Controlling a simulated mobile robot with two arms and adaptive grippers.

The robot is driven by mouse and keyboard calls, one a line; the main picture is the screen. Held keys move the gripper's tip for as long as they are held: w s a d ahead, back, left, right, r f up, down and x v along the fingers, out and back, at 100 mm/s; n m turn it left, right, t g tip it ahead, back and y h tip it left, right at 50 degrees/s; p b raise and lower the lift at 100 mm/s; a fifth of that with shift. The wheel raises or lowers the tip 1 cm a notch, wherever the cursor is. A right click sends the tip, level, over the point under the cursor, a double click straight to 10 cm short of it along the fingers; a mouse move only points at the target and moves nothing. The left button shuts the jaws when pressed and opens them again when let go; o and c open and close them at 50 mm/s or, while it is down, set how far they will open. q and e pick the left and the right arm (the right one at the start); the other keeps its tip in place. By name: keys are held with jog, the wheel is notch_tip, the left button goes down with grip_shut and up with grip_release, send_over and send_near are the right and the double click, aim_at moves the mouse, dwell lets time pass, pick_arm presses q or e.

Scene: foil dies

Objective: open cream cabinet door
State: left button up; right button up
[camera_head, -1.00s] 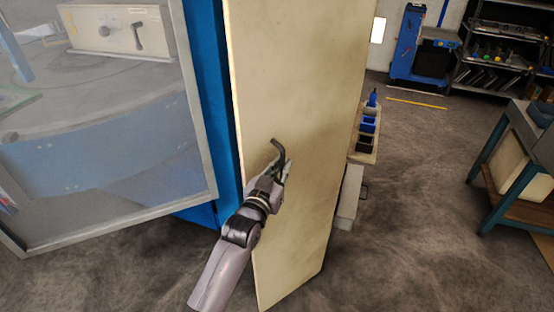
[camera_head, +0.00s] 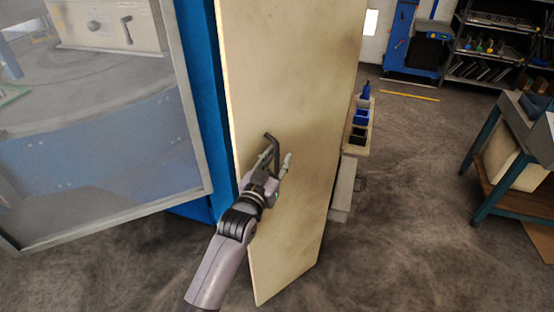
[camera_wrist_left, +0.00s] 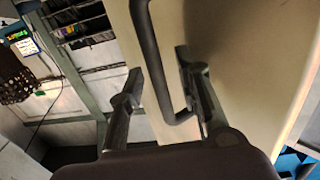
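The cream cabinet door (camera_head: 292,75) is a tall, pale panel in the middle of the head view. It stands out at an angle beside a blue frame. Its dark, bent bar handle (camera_head: 273,146) is on the lower half, and the handle also crosses the left wrist view (camera_wrist_left: 153,58). My left gripper (camera_head: 276,158) is at the handle, with its fingers apart, one on each side of the bar. In the left wrist view, the fingers (camera_wrist_left: 160,75) are spread with the bar between them; I cannot tell whether they touch it. My right gripper is not in view.
A grey-framed transparent panel (camera_head: 203,150) and a blue frame (camera_head: 203,80) stand left of the door. Small bins (camera_head: 360,125) sit behind its right edge. A workbench (camera_head: 500,150) stands at the right. The floor (camera_head: 410,170) between bins and bench is clear.

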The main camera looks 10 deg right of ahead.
pick_arm(q)
jog(key=shift+s+a+f, duration=0.1)
jog(key=v, duration=1.1)
jog(key=shift+s+a, duration=0.15)
jog(key=shift+s, duration=0.2)
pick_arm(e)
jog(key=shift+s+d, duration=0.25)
